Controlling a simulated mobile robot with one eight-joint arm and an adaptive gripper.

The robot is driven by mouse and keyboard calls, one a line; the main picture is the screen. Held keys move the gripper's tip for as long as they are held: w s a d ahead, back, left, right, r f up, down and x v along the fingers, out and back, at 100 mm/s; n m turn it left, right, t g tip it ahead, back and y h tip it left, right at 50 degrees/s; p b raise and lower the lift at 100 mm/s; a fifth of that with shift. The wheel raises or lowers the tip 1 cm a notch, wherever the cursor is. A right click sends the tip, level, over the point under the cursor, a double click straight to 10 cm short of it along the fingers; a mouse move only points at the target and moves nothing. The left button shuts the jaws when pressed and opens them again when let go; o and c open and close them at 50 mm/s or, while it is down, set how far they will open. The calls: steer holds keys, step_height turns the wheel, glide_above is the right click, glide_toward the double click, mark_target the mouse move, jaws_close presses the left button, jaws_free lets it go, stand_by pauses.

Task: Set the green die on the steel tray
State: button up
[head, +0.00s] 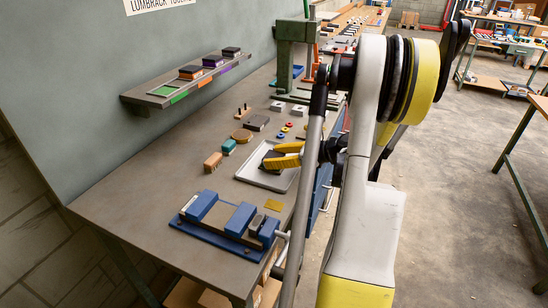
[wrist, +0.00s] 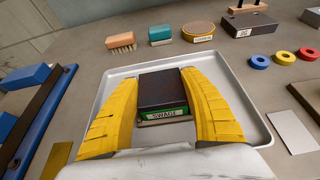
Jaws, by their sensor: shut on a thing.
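The green die (wrist: 163,92) is a dark block with a green band marked SWAGE, upright in the wrist view. My gripper (wrist: 157,76) is shut on it, with one yellow finger on each side. The steel tray (wrist: 218,73) is a shallow pale tray with a raised rim, and the die is within its outline. In the head view, my gripper (head: 276,154) and the dark die are over the tray (head: 268,183). I cannot tell whether the die's underside touches the tray floor. The rest of the tray looks empty.
A blue vise (head: 228,222) stands in front of the tray. A brush (wrist: 121,43), a teal block (wrist: 161,35) and a round tin (wrist: 198,31) stand behind it. Coloured rings (wrist: 283,57) lie to its right. The wall shelf (head: 160,97) holds other dies beside an empty green-marked place.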

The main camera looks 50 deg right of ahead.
steer(key=o, duration=1.5)
steer(key=shift+c, duration=0.2)
steer(key=shift+s, duration=0.1)
steer(key=v, duration=1.2)
steer(key=shift+r, duration=0.1)
